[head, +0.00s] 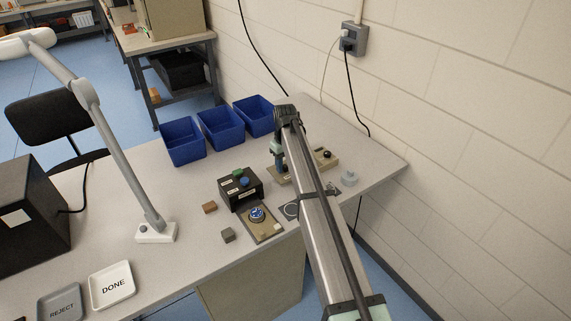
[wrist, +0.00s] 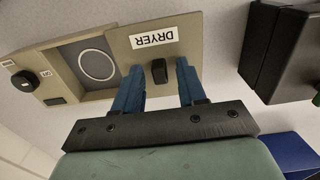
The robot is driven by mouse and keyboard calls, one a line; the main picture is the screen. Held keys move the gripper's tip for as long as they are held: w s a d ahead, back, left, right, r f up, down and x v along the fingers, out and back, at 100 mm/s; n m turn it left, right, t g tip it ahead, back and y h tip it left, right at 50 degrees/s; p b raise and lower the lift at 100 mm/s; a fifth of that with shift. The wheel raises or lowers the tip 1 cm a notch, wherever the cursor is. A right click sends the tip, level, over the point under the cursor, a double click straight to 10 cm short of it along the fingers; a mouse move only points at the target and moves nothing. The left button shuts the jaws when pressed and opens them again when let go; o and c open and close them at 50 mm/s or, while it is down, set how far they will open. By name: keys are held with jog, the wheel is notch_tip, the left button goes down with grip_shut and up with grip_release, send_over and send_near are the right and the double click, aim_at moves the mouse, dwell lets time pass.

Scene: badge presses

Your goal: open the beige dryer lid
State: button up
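The beige dryer (wrist: 68,97) lies below my gripper in the wrist view. Its beige lid (wrist: 190,35), labelled DRYER, carries a black knob (wrist: 160,71). A grey recess with a full pale ring (wrist: 97,65) shows uncovered beside the lid. My gripper (wrist: 161,66) is open, with its blue fingertips on either side of the knob and a gap showing on both sides. I cannot tell how deep the fingers reach around it. In the head view, my arm hides much of the dryer (head: 325,166).
A black box with green and blue buttons (head: 240,188) stands left of the dryer. Near it are a blue badge (head: 257,214), a brown block (head: 209,207) and a grey block (head: 228,235). Blue bins (head: 221,129) stand behind. A pale cylinder (head: 349,178) stands on the right.

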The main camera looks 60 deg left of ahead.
aim_at(285, 166)
notch_tip(285, 166, up, 14)
dwell(0.8)
jog(key=shift+f, duration=0.1)
dwell(0.4)
